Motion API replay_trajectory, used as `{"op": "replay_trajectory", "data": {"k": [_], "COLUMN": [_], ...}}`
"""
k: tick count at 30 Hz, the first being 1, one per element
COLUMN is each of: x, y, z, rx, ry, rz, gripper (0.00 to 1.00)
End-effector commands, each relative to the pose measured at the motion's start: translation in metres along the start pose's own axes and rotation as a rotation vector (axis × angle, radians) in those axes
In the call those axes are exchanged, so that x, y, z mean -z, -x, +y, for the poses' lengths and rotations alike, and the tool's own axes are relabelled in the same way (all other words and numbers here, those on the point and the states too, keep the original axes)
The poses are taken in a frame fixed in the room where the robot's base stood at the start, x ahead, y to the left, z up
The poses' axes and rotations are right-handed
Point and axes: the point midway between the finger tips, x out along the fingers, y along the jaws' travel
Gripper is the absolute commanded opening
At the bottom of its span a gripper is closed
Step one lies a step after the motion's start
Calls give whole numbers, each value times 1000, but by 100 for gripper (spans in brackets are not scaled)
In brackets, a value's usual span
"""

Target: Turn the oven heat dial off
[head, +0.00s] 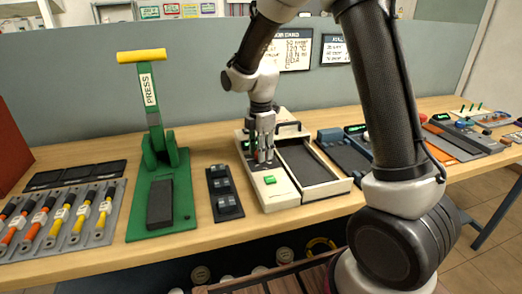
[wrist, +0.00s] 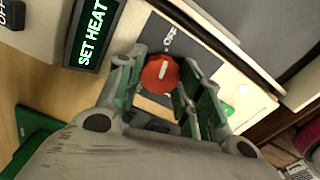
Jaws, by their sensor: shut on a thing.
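The oven (head: 281,193) is a cream box on the bench, with a green button on its front part. Its heat dial (wrist: 159,74) is red with a short white line, on a dark panel in the wrist view. The line lies roughly toward the printed "OFF" label (wrist: 170,38); I cannot tell its exact alignment. A lit "SET HEAT" display (wrist: 94,34) is left of the dial. My gripper (head: 262,154) points down over the panel, its fingers on both sides of the dial, shut on it. In the head view the fingers mostly hide the dial.
An open grey-floored drawer (head: 318,191) sits right of the oven panel. A black switch block (head: 224,193) and a green press with a yellow handle (head: 162,207) stand to the left. A blue-grey device (head: 345,150) is to the right.

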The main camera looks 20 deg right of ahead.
Motion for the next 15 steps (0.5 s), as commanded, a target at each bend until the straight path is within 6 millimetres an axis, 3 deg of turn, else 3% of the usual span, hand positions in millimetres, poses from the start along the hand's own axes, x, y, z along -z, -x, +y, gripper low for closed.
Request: {"op": "replay_trajectory", "data": {"k": [13, 14, 15], "x": [0, 0, 0], "y": [1, 1, 1], "z": [1, 1, 1], "rx": [-4, -4, -4], "ry": [12, 12, 12], "rz": [-1, -1, -1], "gripper": [12, 38, 45]}}
